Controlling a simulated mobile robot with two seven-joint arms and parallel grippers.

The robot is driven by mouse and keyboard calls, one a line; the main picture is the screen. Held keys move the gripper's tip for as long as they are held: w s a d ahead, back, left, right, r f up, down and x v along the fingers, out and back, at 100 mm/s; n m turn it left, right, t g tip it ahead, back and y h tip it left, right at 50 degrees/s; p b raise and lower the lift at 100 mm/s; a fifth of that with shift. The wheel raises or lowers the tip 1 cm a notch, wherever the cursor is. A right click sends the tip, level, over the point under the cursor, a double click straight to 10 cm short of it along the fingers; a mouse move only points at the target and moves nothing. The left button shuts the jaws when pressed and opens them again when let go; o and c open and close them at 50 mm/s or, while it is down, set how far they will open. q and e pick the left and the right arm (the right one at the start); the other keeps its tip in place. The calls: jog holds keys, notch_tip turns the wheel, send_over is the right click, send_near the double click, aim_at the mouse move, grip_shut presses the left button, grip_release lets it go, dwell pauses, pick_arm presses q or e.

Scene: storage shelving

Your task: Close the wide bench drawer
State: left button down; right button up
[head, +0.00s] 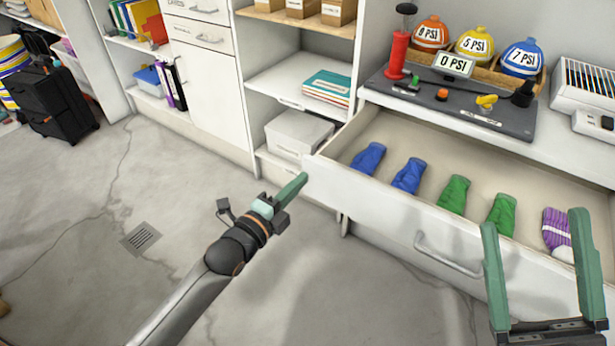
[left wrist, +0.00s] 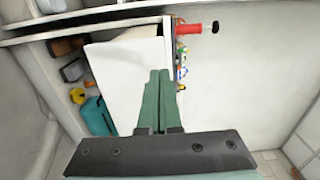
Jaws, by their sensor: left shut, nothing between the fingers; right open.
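The wide bench drawer (head: 385,217) stands pulled open under the bench top, with a bar handle (head: 447,256) on its white front. Inside lie a row of folded cloth items: blue (head: 368,159), green (head: 453,194) and purple striped (head: 556,230). My left gripper (head: 304,178) is shut and empty at the left end of the drawer front; I cannot tell whether it touches. Its closed green fingers also show in the left wrist view (left wrist: 160,75). My right gripper (head: 533,220) is open and empty, in front of the drawer's right part, overlapping its front in view.
The bench top holds a grey board (head: 450,105) with a red pump (head: 398,52) and a "0 PSI" sign. Open shelves with a white box (head: 297,135) are left of the drawer.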

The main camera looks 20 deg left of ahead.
aim_at(316, 166)
pick_arm(q)
jog(key=shift+b+x, duration=0.4)
jog(key=shift+x, duration=1.35)
pick_arm(e)
jog(key=shift+f, duration=0.65)
pick_arm(q)
jog(key=shift+w, duration=0.1)
